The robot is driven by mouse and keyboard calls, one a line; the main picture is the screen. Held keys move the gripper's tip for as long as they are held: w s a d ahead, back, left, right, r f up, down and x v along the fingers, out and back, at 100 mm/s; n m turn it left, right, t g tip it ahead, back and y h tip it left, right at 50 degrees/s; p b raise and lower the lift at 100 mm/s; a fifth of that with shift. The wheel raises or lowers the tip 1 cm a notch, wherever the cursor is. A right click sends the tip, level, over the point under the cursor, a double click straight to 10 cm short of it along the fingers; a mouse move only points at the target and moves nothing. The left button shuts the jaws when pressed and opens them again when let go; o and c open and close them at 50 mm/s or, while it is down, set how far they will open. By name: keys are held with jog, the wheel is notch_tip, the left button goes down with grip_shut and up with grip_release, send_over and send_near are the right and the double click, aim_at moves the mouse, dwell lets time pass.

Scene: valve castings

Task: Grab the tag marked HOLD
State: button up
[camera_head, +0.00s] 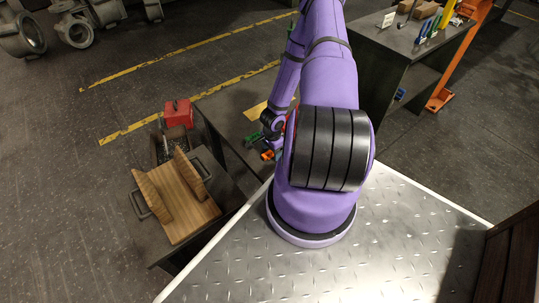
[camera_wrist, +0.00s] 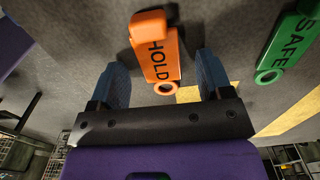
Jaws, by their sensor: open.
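The orange tag marked HOLD (camera_wrist: 157,48) shows in the wrist view, lying on a grey surface, with its holed end towards my gripper. My gripper (camera_wrist: 163,75) is open, with one blue finger on each side of the tag's near end; I see no contact. A green tag marked SAFE (camera_wrist: 290,45) lies to the right, outside the fingers. In the head view, an orange piece (camera_head: 267,155) and a green piece (camera_head: 252,138) show on the dark table beside my arm, which hides part of that area.
A yellow patch (camera_wrist: 290,112) lies near the tags. In the head view, a wooden board with upright wooden pieces (camera_head: 180,205) and a red object (camera_head: 178,112) stand left of the table. A bench (camera_head: 415,40) with small items stands at the upper right.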

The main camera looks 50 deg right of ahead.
jog(key=c, duration=1)
jog(key=shift+r, duration=0.1)
